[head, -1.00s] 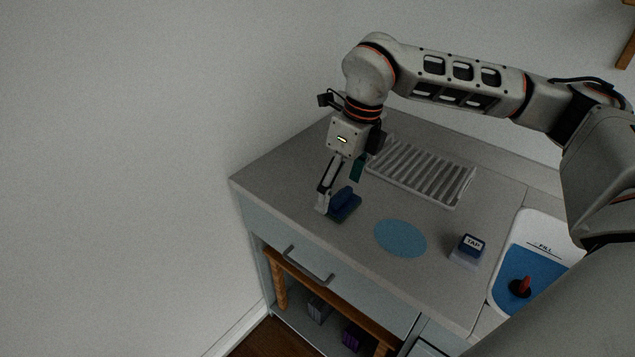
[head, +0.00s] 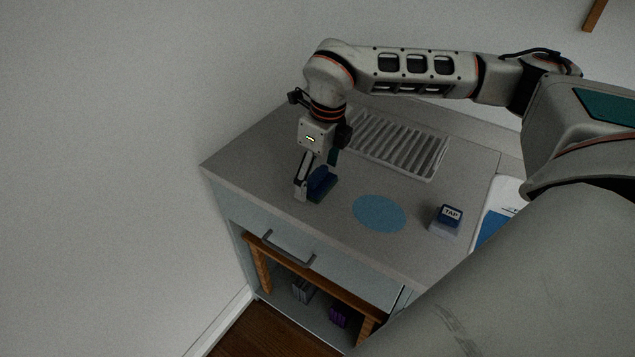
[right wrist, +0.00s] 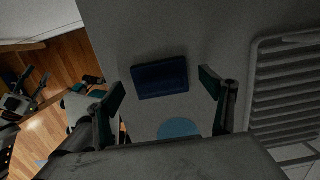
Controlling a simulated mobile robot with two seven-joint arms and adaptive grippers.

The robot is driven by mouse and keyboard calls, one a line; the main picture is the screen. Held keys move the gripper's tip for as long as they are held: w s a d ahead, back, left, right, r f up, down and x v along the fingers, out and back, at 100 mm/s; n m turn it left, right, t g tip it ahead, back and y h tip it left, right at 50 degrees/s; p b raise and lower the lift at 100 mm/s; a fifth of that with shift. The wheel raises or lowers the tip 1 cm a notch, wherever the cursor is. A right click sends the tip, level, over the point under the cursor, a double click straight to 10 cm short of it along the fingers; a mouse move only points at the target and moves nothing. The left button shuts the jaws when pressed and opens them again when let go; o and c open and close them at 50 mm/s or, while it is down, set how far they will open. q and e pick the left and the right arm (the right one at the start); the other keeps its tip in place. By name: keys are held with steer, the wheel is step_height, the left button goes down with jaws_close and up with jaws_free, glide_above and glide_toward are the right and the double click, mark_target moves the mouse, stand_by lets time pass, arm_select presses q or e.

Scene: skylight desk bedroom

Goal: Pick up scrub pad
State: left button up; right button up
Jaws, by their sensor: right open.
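The scrub pad (head: 321,184) is a dark blue block with a darker base, lying on the grey counter near its left end. In the right wrist view the scrub pad (right wrist: 160,78) lies a little beyond and between the fingertips. My right gripper (head: 314,182) points down at the pad from above, with one finger at the pad's left side. In the right wrist view my right gripper (right wrist: 162,83) has its fingers wide apart, with nothing held. The pad's far side is partly hidden by the gripper in the head view.
A white slatted rack (head: 398,143) stands behind the pad, against the wall. A flat blue disc (head: 379,213) lies to the right, then a small box marked TAP (head: 447,219). The grey counter (head: 250,160) is clear left of the pad.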

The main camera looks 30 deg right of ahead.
steer(key=shift+c, duration=0.4)
steer(key=c, duration=1.2)
steer(key=shift+r, duration=0.1)
